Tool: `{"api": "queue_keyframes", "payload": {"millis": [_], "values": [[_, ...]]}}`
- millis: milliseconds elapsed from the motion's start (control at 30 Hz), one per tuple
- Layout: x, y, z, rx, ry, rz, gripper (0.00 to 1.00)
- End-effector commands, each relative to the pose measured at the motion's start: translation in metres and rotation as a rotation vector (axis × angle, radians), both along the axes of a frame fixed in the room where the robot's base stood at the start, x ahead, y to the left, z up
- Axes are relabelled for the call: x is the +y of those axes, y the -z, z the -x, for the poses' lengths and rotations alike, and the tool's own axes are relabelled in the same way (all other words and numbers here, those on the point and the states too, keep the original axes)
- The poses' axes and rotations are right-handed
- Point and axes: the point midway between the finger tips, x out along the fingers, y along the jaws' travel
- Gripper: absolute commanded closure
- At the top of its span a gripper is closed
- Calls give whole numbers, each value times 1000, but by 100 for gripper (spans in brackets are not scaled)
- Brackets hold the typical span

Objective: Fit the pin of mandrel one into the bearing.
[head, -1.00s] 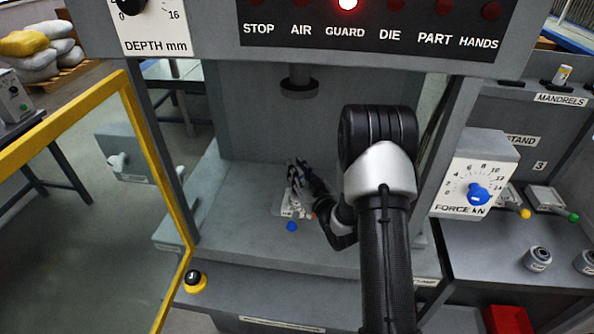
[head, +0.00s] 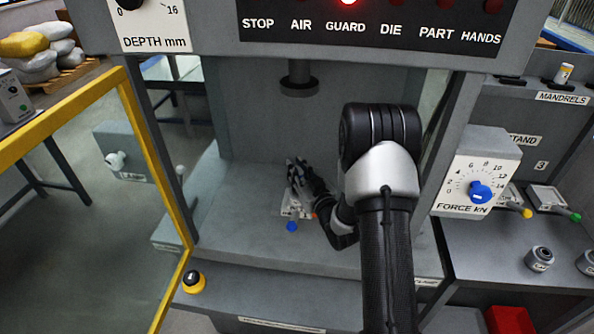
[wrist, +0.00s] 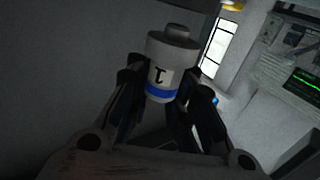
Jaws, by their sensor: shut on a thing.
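My gripper (head: 297,172) reaches inside the press, low over its bed, under the round ram (head: 299,80). In the wrist view my gripper (wrist: 160,98) is shut on mandrel one (wrist: 172,58), a grey cylinder with a "1" label, a blue band and a narrower stub on its end. In the head view the mandrel cannot be made out among the fingers. The bearing cannot be made out, and whether the pin touches anything cannot be told.
The yellow-framed guard door (head: 70,118) stands open at the left. The GUARD lamp is lit red. A force dial (head: 477,180) is on the right post. The bed left of the gripper is clear.

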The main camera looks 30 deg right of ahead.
Motion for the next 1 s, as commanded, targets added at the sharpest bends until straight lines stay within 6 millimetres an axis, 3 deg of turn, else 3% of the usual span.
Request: {"api": "queue_keyframes", "payload": {"millis": [1000], "values": [[0,13,0,-3,0,1,100]]}}
